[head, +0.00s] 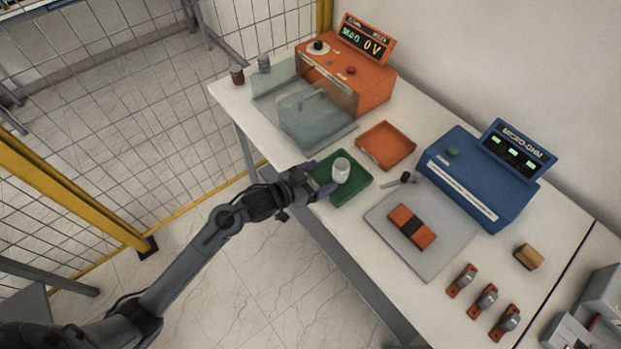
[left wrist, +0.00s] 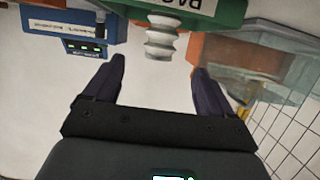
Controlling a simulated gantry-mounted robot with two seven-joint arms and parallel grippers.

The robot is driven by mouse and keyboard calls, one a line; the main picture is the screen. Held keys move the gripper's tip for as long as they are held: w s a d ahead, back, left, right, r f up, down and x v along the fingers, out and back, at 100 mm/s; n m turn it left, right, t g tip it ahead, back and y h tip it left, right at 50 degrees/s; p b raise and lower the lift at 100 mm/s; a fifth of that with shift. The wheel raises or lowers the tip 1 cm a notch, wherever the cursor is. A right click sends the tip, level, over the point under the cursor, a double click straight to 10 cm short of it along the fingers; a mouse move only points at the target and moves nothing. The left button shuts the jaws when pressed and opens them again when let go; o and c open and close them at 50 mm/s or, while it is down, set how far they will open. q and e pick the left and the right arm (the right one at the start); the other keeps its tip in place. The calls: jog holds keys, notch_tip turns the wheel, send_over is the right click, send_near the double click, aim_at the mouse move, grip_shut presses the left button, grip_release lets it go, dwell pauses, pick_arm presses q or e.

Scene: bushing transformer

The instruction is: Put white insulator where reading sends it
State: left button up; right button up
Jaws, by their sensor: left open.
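The white insulator (head: 341,169), a small ribbed cylinder, stands upright in the green tray (head: 357,191) near the table's front edge. In the left wrist view the insulator (left wrist: 161,40) shows just beyond the fingertips, in front of the green tray (left wrist: 232,14), whose label is only partly visible. My left gripper (head: 322,177) is open and empty, reaching over the tray's near side. Its fingers (left wrist: 159,68) are spread to either side of the insulator's line, and neither appears to touch it. My right gripper is not in view.
An orange tester (head: 345,80) with a display reading "0 V" has a clear chamber (head: 316,117) beside it. An orange tray (head: 386,145) lies behind the green one. A blue micro-ohm meter (head: 470,175), a grey plate (head: 440,255) and several orange-based parts (head: 487,298) occupy the right.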

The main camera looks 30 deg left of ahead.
pick_arm(q)
jog(key=s+f+n+g+y, duration=0.1)
jog(key=s+g, duration=0.4)
jog(key=s, duration=0.9)
jog(key=s+f+n+g+y, duration=0.1)
jog(key=s+f+g+y, duration=0.2)
jog(key=s, duration=1.2)
jog(key=shift+s+a+n+g+y, duration=0.25)
jog(key=shift+a+n+g+y, duration=0.1)
jog(key=shift+g+y, duration=0.5)
notch_tip(320, 180, up, 24)
jog(key=p, duration=2.4)
jog(key=shift+r+p, duration=0.2)
jog(key=shift+p, duration=0.15)
